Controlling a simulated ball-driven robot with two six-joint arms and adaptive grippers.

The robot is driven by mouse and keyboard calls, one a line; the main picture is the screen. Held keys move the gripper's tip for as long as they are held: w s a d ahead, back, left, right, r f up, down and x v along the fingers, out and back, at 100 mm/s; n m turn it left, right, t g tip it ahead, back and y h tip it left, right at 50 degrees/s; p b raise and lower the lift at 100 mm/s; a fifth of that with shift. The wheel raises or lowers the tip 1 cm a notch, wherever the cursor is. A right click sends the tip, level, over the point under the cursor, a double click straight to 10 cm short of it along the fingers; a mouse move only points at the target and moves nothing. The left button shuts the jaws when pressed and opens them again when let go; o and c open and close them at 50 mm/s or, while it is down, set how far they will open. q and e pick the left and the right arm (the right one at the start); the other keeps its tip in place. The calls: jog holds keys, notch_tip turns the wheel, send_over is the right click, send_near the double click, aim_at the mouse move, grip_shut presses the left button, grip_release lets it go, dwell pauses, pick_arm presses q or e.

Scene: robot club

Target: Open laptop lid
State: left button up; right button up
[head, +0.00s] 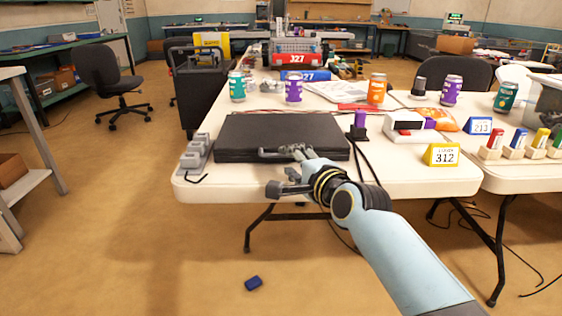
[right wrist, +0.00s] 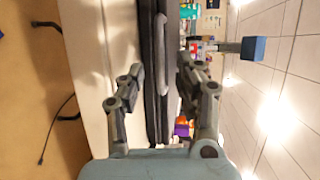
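A closed black laptop or case (head: 265,130) lies flat near the front edge of the white table (head: 240,184), with a grey handle on its front side. My right gripper (head: 288,172) is at the middle of that front side, one finger higher near the handle and one lower. In the right wrist view the black case (right wrist: 150,50) shows edge-on between the two fingers of my right gripper (right wrist: 168,82). The fingers are spread, with gaps on both sides of the case. My left gripper is in neither view.
A grey battery charger (head: 196,152) stands left of the case. A purple-topped item (head: 360,122), a white-and-red box (head: 405,123) and a yellow 312 sign (head: 441,155) are to the right. Several cans stand behind. A small blue block (head: 254,283) lies on the floor.

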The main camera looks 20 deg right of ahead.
aim_at(283, 156)
jog(key=shift+b+x, duration=0.55)
jog(key=shift+x, duration=1.75)
jog(key=shift+d, duration=0.1)
jog(key=shift+c, duration=0.3)
grip_shut()
